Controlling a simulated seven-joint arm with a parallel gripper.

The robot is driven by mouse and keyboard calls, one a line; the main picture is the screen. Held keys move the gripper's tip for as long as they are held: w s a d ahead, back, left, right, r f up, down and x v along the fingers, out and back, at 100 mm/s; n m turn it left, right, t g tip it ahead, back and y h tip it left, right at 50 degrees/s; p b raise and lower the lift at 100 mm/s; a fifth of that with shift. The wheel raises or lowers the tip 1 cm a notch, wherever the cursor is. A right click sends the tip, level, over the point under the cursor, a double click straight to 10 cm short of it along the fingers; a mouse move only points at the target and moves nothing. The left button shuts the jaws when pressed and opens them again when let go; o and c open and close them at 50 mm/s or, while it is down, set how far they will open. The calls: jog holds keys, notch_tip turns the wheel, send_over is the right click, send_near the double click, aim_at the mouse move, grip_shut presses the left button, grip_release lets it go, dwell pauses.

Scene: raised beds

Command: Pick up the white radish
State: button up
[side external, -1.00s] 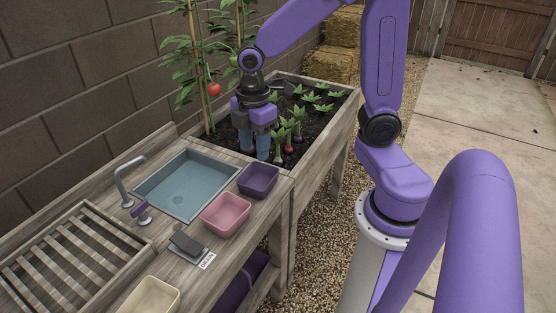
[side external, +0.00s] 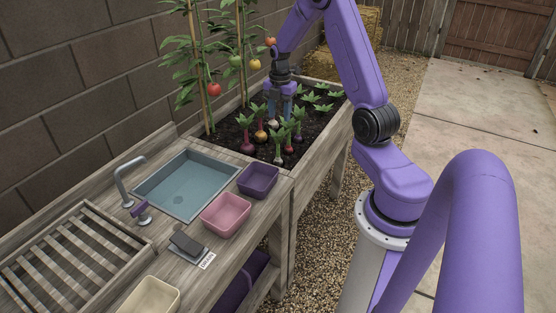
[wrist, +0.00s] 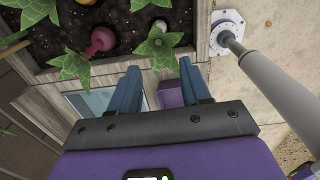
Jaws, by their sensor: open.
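A pale, whitish root with green leaves, which looks like the white radish (side external: 279,158), stands in the soil near the front edge of the bed. Another pale root (side external: 273,124) sits farther back, close to my gripper; I cannot tell its kind. In the wrist view a whitish root (wrist: 160,25) shows beside a leafy top, partly hidden. My gripper (side external: 282,115) is over the soil behind the front roots, pointing down. Its two blue fingers (wrist: 159,85) are apart with nothing between them.
Close by stand a magenta root (side external: 247,147), an orange-yellow root (side external: 261,136), a red root (side external: 288,148) and a purple root (side external: 298,138). Staked tomato plants (side external: 237,62) rise at the left. A purple bin (side external: 258,180), pink bin (side external: 225,214) and sink (side external: 187,184) are in front.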

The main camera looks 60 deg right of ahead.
send_over(278, 159)
jog(key=f, duration=0.7)
jog(key=d+f, duration=0.1)
jog(key=f, duration=0.3)
jog(key=shift+w+a+f, duration=0.1)
jog(key=shift+f, duration=1.45)
jog(key=shift+w+a+f, duration=0.1)
jog(key=shift+f, duration=1.45)
grip_shut()
